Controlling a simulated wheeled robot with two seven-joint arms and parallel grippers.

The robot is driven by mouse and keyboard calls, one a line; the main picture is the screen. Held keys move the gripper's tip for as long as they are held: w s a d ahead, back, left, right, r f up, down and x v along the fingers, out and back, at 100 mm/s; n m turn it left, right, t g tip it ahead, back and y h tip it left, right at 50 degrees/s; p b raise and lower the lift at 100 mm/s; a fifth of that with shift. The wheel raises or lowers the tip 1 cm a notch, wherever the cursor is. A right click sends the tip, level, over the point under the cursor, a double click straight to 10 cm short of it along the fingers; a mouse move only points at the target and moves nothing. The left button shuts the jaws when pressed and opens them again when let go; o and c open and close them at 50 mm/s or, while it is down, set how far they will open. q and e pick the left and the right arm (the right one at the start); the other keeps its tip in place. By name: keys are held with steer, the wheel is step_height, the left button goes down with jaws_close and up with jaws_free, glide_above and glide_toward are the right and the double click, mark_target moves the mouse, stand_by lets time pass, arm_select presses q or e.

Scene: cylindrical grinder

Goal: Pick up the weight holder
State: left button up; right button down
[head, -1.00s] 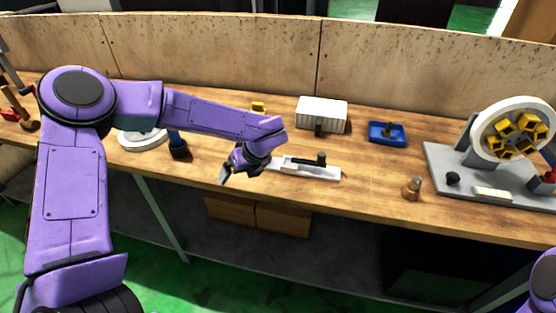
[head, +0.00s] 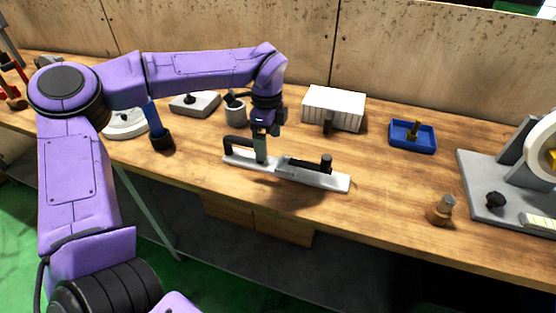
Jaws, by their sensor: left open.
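A long light-grey bar (head: 335,183), perhaps the weight holder, lies flat near the front of the wooden bench. It has a black handle (head: 238,142) at its left end and a black lever with an upright knob (head: 326,163) toward its right end. My left gripper (head: 262,150) points down over the left part of the bar, just right of the black handle. It is open, and its fingers hide a little of the bar. I cannot tell whether they touch it. My right gripper is not in view.
A white ribbed box (head: 334,107), a blue tray (head: 413,136) and a grey cup (head: 235,112) stand behind the bar. A brass-coloured piece (head: 440,211) stands near the front edge at right. The grinder (head: 508,190) is at far right. The bench between is clear.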

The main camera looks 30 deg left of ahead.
mark_target(269, 163)
arm_select(q)
steer(key=f, duration=0.3)
steer(key=f+p, duration=0.1)
steer(key=f, duration=0.2)
steer(key=shift+w+a+f, duration=0.1)
steer(key=shift+w+f, duration=0.1)
steer(key=shift+f, duration=0.4)
steer(key=shift+r, duration=0.1)
jaws_close()
